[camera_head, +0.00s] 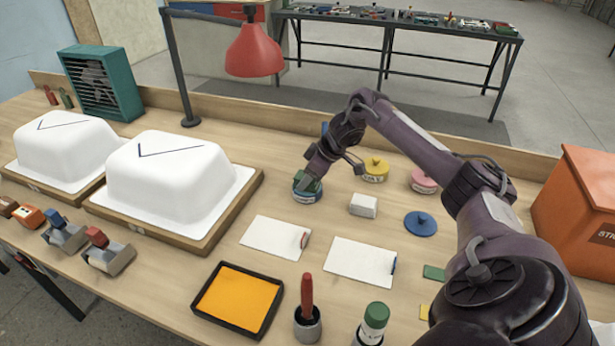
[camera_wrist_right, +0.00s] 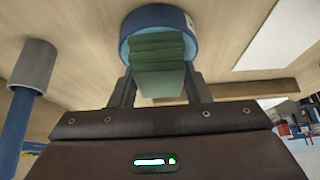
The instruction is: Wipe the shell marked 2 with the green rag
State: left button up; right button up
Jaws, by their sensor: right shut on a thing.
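Two white bathtub shells, the left one (camera_head: 62,150) and the right one (camera_head: 165,175), lie upside down on wooden boards. Each has a dark tick-like line on top; I can read no number on either. My right gripper (camera_head: 312,178) is right of the shells, pointing down at an open blue round tub (camera_head: 307,197). It is shut on the folded green rag (camera_wrist_right: 158,60), which is at the mouth of the tub (camera_wrist_right: 130,25) in the wrist view. How deep the rag reaches is hidden. My left gripper is not in view.
A blue lid (camera_head: 420,223), white block (camera_head: 363,205), yellow tub (camera_head: 375,170) and pink tub (camera_head: 423,182) stand nearby. Two white cards, a yellow-filled tray (camera_head: 238,300) and an orange bin (camera_head: 578,210) surround the work area. A red lamp (camera_head: 254,50) hangs behind the shells.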

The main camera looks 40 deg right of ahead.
jog(key=shift+f+p, duration=0.15)
jog(key=shift+p, duration=0.3)
dwell(1.5)
notch_tip(320, 180, up, 7)
jog(key=p, duration=0.8)
dwell(0.5)
